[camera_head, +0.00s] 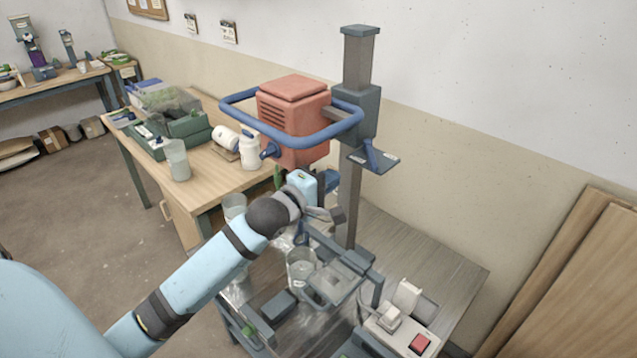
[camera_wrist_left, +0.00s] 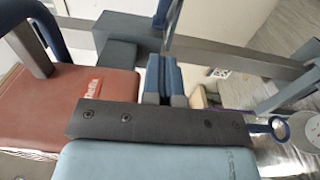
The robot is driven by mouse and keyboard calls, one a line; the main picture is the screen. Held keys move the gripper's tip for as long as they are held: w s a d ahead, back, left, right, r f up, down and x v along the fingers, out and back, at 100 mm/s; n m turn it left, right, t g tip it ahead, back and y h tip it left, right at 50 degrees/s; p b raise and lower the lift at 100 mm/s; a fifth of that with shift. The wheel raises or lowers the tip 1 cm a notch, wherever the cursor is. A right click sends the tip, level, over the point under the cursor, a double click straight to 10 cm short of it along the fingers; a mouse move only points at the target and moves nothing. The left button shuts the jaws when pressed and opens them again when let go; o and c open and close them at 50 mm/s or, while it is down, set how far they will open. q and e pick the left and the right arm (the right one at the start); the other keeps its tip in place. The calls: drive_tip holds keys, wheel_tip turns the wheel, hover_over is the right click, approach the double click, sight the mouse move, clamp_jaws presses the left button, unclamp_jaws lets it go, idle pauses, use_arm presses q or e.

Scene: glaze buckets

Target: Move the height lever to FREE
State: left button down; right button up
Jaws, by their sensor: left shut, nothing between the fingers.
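The height lever (camera_head: 371,154) is a small blue handle on a dark labelled plate (camera_head: 380,162), mounted on the carriage of the mixer's column. The labels are too small to read, so I cannot tell its setting. My left gripper (camera_head: 332,181) is below and left of the lever, apart from it in the head view. Its fingers (camera_wrist_left: 163,66) are shut and empty in the left wrist view. A blue and dark part beyond the fingertips there may belong to the lever and plate. My right gripper is not in view.
The red mixer motor (camera_head: 293,115) with a blue ring handle (camera_head: 239,116) hangs just above my gripper. The grey column (camera_head: 350,200) stands close to its right. Below are a clear container (camera_head: 300,266) and a switch box with a red button (camera_head: 419,343).

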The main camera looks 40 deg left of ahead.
sight(370, 166)
use_arm(q)
drive_tip(key=w+d, duration=0.1)
drive_tip(key=w+p, duration=0.1)
drive_tip(key=w, duration=0.1)
drive_tip(key=w+d, duration=0.1)
drive_tip(key=w, duration=0.1)
drive_tip(key=shift+w+d, duration=0.25)
drive_tip(key=shift+d, duration=0.05)
drive_tip(key=shift+w+d+p, duration=0.3)
drive_tip(key=shift+w+d, duration=0.05)
drive_tip(key=shift+d, duration=0.25)
